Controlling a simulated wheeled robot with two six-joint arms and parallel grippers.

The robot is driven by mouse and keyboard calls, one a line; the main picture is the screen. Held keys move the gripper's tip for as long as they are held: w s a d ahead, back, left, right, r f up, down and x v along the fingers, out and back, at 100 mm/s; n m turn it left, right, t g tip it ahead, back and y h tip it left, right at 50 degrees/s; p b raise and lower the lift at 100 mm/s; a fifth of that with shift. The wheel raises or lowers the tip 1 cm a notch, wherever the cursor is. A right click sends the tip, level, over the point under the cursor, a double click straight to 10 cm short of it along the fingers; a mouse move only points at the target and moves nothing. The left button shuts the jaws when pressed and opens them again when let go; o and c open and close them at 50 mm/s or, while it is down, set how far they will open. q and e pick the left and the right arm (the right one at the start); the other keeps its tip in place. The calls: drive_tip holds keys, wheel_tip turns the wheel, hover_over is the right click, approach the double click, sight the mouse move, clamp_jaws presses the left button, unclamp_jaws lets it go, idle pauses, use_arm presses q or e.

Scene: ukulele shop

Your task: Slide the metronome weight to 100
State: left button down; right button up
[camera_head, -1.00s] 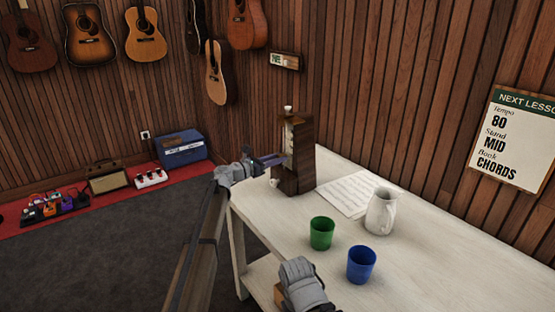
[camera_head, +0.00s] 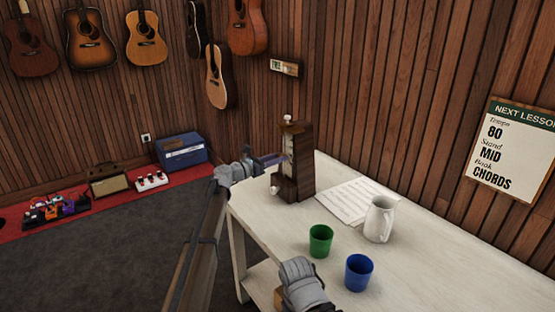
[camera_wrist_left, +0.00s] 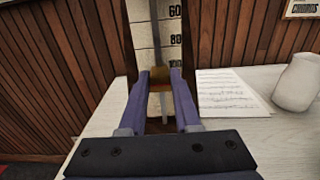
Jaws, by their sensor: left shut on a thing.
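The metronome (camera_head: 304,172) is a dark wooden case with a pale scale and stands upright on the white table's far left end. My left gripper (camera_head: 280,158) reaches its front from the left. The scale (camera_wrist_left: 174,35) shows 60, 80 and 100 from top to bottom. The weight is level with or just under the 100 mark; lower marks are hidden. My right gripper (camera_head: 302,286) is at the bottom of the head view, its fingertips not clear.
On the white table (camera_head: 420,265) are sheet music (camera_head: 343,201), a white jug (camera_head: 379,218), a green cup (camera_head: 320,240) and a blue cup (camera_head: 358,272). A wall sign (camera_head: 510,150) reads tempo 80. Guitars hang on the wood wall; amplifiers and pedals stand on the floor.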

use_arm(q)
drive_tip(key=c, duration=0.6)
unclamp_jaws()
drive_tip(key=shift+a, duration=0.1)
drive_tip(key=v, duration=0.7)
drive_tip(key=shift+s+a, duration=0.25)
drive_tip(key=shift+f, duration=0.1)
